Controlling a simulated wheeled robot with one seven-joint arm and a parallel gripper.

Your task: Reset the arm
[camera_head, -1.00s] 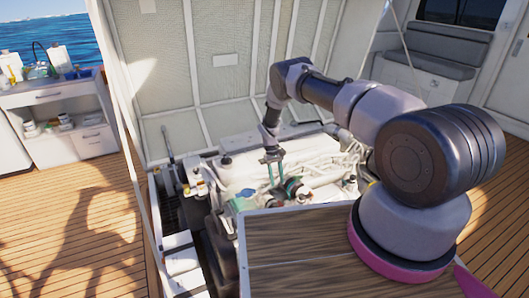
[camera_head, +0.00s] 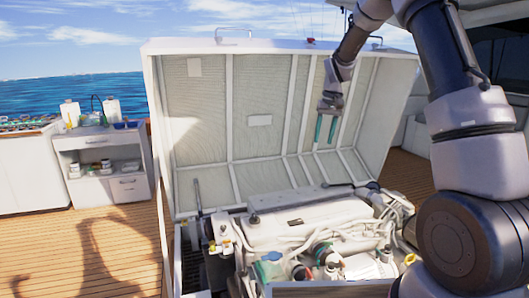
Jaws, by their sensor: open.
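My gripper (camera_head: 325,130) hangs from my raised arm, its two teal fingers pointing down. The fingers are apart with nothing between them. It shows in front of the inner face of the raised engine hatch (camera_head: 258,160), high above the white engine (camera_head: 310,220). My arm bends over from the right side of the picture. The lower right part of the engine bay is hidden behind my arm.
The raised hatch lid stands close behind my gripper. A white counter (camera_head: 105,145) with bottles, a sink tap and a drawer stands at the left. Wooden deck (camera_head: 100,240) is clear at the lower left. Sea and sky lie beyond.

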